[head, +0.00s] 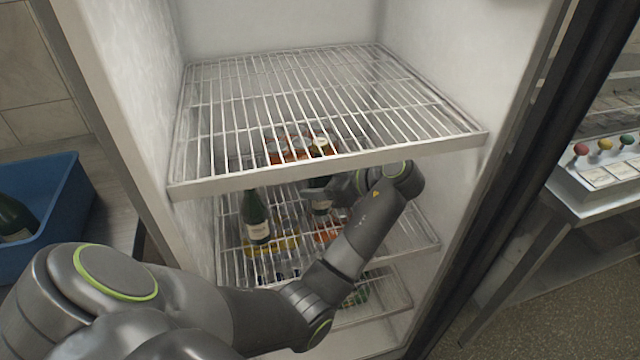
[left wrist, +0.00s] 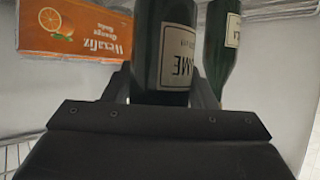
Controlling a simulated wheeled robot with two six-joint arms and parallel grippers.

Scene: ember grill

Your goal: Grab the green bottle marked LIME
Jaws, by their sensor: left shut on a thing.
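A dark green bottle (left wrist: 168,50) with a white label stands between the fingers of my left gripper (left wrist: 160,92) in the left wrist view. The letters "ME" show upside down on the label; the rest is hidden. My left gripper is shut on this bottle. In the head view my left arm reaches into the fridge below the top wire shelf, and the held bottle (head: 321,205) shows partly behind the shelf bars at the gripper. My right gripper is not in view.
A second green bottle (left wrist: 222,40) stands close beside the held one. An orange carton (left wrist: 75,32) is on its other side. Another green bottle (head: 257,220) stands left on the same shelf. The top wire shelf (head: 330,165) is empty. A blue crate (head: 62,190) holds a bottle.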

